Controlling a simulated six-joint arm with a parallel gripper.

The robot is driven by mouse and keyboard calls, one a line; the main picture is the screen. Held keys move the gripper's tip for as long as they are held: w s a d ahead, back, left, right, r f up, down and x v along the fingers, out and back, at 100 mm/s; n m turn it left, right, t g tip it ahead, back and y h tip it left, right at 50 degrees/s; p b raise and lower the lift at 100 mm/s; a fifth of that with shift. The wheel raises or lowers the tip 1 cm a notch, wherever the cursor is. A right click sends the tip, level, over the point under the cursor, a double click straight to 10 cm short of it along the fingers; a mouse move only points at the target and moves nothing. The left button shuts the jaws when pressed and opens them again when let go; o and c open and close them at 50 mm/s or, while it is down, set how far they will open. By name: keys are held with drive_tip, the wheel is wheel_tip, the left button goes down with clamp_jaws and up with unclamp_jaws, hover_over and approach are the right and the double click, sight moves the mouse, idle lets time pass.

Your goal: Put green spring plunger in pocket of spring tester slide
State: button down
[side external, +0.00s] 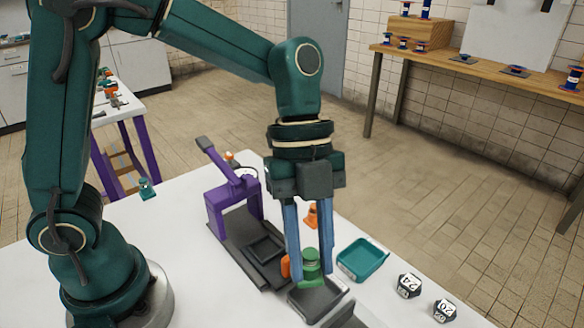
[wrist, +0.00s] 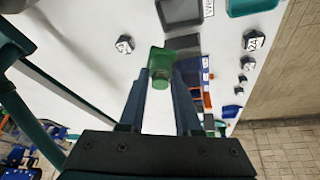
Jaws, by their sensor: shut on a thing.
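My gripper (side external: 312,277) points down with its blue fingers shut on the green spring plunger (side external: 311,262). The plunger also shows between the fingertips in the wrist view (wrist: 161,66). The spring tester (side external: 214,216) has a purple frame and lever on a dark base, left of my gripper. A dark square-rimmed pocket (side external: 265,248) on its slide looks empty. The plunger stands outside that pocket.
An orange piece (side external: 285,266) stands just left of my fingers, and another orange piece (side external: 311,216) behind them. A teal tray (side external: 362,260) lies to the right. Two dark numbered blocks (side external: 408,285) (side external: 445,309) sit further right. A teal-green piece (side external: 147,189) stands at the table's far left edge.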

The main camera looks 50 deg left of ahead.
drive_tip(key=w+a+r+n+t, duration=0.1)
drive_tip(key=w+a+n+t, duration=0.15)
drive_tip(key=a+n, duration=0.7)
drive_tip(key=m, duration=0.3)
approach(273, 256)
drive_tip(key=x, duration=0.5)
drive_tip(key=shift+w+a+f, duration=0.15)
drive_tip(key=shift+a+f, duration=0.15)
drive_tip(key=shift+f, duration=0.15)
drive_tip(key=shift+f+h, duration=0.1)
drive_tip(key=shift+h, duration=0.2)
drive_tip(key=c, duration=0.6)
unclamp_jaws()
